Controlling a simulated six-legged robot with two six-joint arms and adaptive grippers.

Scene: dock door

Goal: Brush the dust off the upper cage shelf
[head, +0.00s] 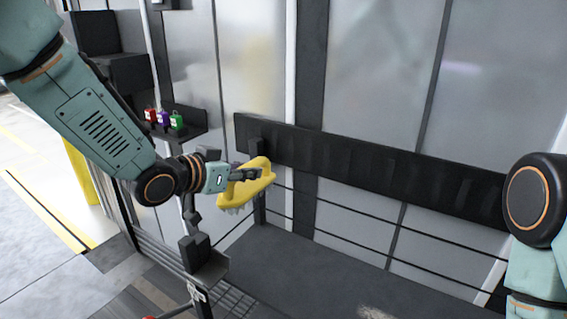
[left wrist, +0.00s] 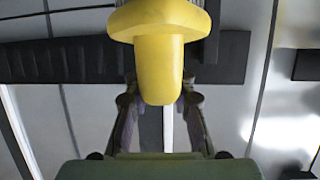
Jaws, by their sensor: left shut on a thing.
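A yellow brush (head: 249,197) with pale bristles below is held in the air by my left gripper (head: 243,175), which is shut on its handle. In the left wrist view the brush (left wrist: 158,68) stands out between the fingers of the left gripper (left wrist: 160,105). The dark grey cage shelf (head: 310,268) lies below and to the right of the brush, with thin rails along its back. A pale dusty patch (head: 376,312) shows on it at the bottom edge of the head view. The brush is apart from this patch. My right gripper is out of view.
A long black bar (head: 350,160) runs behind the shelf, close to the brush. Red, purple and green padlocks (head: 176,121) sit on a small black ledge (head: 188,133). A dark post (head: 195,252) stands at the shelf's left. Space above the shelf is clear.

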